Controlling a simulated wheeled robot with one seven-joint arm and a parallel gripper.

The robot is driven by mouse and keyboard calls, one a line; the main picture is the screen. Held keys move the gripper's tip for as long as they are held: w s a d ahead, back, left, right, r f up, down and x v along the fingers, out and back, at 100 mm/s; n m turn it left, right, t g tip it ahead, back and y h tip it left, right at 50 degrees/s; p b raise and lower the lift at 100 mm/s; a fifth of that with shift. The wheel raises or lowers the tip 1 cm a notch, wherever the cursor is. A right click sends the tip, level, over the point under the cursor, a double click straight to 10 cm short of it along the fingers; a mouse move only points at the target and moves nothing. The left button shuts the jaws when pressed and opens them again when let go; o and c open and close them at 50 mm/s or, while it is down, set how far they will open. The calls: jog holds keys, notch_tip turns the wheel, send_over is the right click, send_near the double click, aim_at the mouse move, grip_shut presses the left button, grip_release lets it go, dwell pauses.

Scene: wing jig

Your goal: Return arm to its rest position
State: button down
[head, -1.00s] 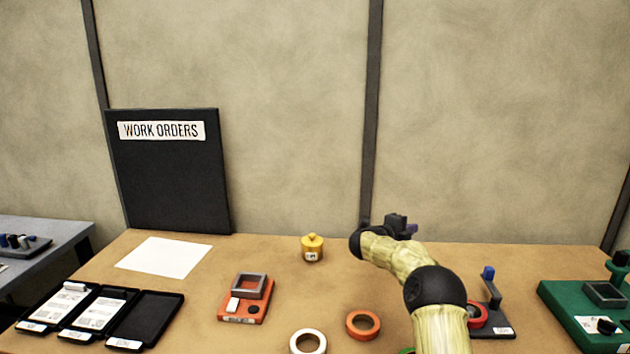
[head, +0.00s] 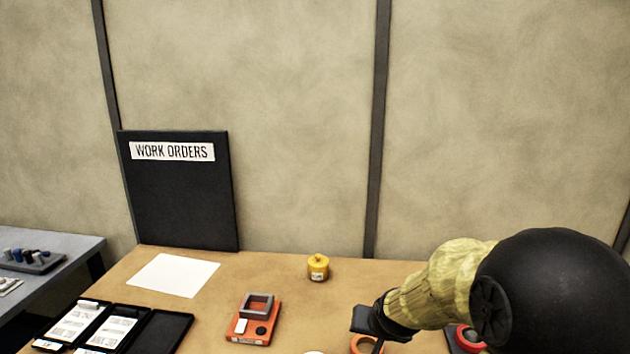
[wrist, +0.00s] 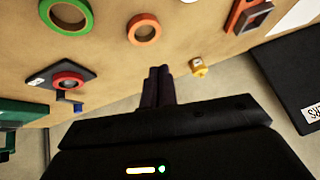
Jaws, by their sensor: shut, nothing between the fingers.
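My gripper (wrist: 158,88) shows in the wrist view with its two dark fingers side by side and touching, with nothing between them. In the head view my arm reaches in from the right, and its dark end (head: 367,320) is above the bench near the orange ring (head: 362,344). The fingertips are hard to make out there. The wrist view shows the orange ring (wrist: 144,28) apart from the fingers. The yellow lidded pot (wrist: 198,67) is to the right of the fingers in that view.
The wooden bench (head: 283,292) holds the yellow pot (head: 318,267), an orange fixture (head: 252,327), a white sheet (head: 173,275) and black trays (head: 165,332). A black work orders board (head: 185,200) stands behind. The wrist view also shows a green ring (wrist: 66,14) and a dark plate with a red ring (wrist: 62,77).

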jog(key=s+d+f+n+g, duration=0.1)
jog(key=s+g, duration=0.1)
jog(key=s, duration=0.6)
jog(key=s+d+f+n+g+p, duration=0.1)
jog(key=s+d+g, duration=0.1)
jog(key=s, duration=0.7)
jog(key=shift+s+f+g+h, duration=0.2)
jog(key=shift+s+g+h, duration=0.1)
jog(key=shift+h, duration=0.1)
jog(key=c, duration=2.2)
grip_release()
jog(key=shift+w, duration=0.1)
